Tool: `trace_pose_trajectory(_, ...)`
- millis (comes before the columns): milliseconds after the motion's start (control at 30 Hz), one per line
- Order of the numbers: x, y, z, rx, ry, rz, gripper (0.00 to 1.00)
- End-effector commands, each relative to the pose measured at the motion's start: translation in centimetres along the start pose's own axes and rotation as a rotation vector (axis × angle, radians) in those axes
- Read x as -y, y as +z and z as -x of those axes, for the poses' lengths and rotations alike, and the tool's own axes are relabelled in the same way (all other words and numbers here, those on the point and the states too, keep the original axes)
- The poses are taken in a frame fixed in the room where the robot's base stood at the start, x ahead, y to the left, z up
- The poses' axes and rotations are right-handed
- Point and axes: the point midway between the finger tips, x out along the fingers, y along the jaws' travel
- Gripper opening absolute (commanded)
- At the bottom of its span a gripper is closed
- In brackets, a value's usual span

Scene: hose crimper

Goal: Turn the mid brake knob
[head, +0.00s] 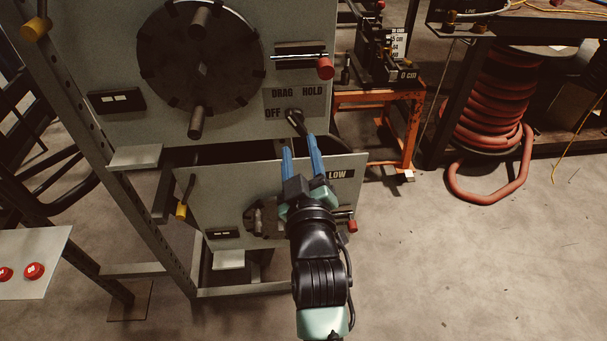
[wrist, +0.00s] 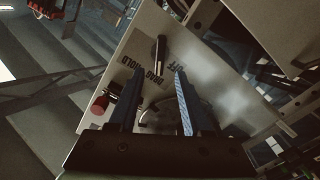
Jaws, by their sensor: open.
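A dark lever-like knob (head: 297,122) sits at the lower right of the upper grey panel, beside the words OFF, DRAG and HOLD. It also shows in the wrist view (wrist: 160,47), sticking up just beyond and between my fingertips. No MID label is readable. My gripper (head: 302,147) is open, its two blue fingers pointing up towards the knob from below in the head view. In the wrist view the gap between the fingers (wrist: 157,70) is empty. Whether a fingertip touches the knob I cannot tell.
A large dark disc (head: 165,62) with handles and a red knob (head: 325,68) are near on the same panel. A lower panel (head: 215,185) marked LOW stands behind my gripper. An orange stand (head: 377,97) and red hose coil (head: 490,120) are at the right. Floor at lower right is clear.

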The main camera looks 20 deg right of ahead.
Motion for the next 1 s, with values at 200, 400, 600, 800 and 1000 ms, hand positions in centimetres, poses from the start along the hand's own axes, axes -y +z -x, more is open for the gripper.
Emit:
trace_pose_trajectory(200, 0.1, 0.1, 3.8, 0.002, -0.001, -0.001, 0.49)
trace_pose_trajectory(400, 0.1, 0.1, 5.6, 0.002, -0.001, 0.000, 0.49)
trace_pose_trajectory(600, 0.0, 0.0, 6.0, 0.000, 0.000, 0.000, 0.49)
trace_pose_trajectory(800, 0.0, 0.0, 6.0, 0.000, 0.000, 0.000, 0.49)
trace_pose_trajectory(1000, 0.0, 0.0, 6.0, 0.000, 0.000, 0.000, 0.49)
